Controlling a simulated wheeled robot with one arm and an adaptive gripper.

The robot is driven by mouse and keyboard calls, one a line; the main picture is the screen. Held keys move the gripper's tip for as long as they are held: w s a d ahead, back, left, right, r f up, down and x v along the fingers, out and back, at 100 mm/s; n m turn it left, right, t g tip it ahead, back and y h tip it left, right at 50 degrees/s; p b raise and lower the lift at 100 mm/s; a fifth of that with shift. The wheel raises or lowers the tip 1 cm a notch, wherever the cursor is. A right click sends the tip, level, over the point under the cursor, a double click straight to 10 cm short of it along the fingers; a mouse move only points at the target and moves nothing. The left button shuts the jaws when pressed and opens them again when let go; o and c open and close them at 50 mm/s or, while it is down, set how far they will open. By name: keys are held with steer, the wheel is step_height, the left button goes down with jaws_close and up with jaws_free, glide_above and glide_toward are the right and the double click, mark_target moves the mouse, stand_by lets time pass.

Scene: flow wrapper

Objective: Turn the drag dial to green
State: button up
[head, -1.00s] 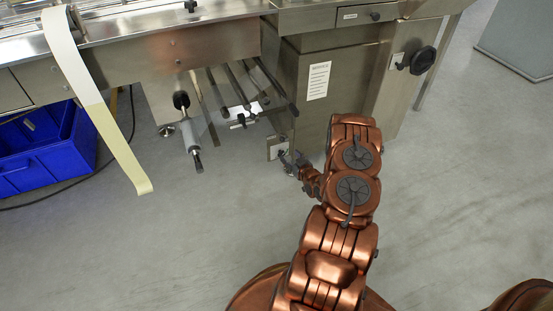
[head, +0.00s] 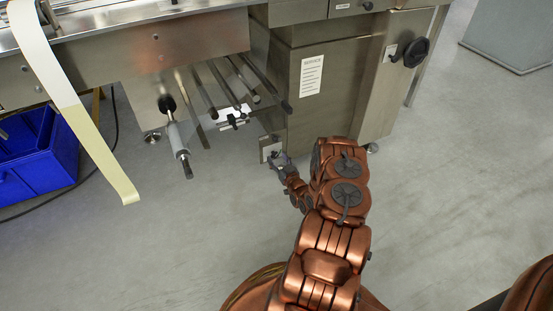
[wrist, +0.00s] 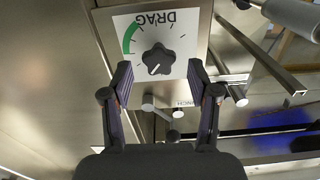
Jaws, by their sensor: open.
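The drag dial (wrist: 158,59) is a dark lobed knob on a white plate (wrist: 185,45) marked DRAG, which appears upside down in the wrist view. A green arc (wrist: 130,37) lies on the plate to the left of the knob. A pale pointer mark on the knob points to the lower left, away from the green arc. My gripper (wrist: 160,80) is open, with one finger on each side below the knob in the picture. I see nothing between the fingers, and contact with the knob does not show. In the head view my gripper (head: 281,161) is at the dial's small plate (head: 270,148), partly covering it.
Several dark rods (head: 238,88) and a roller (head: 178,140) stick out left of the dial. The steel machine cabinet (head: 335,105) rises behind my arm.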

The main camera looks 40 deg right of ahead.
steer(key=shift+x, duration=0.8)
jaws_close()
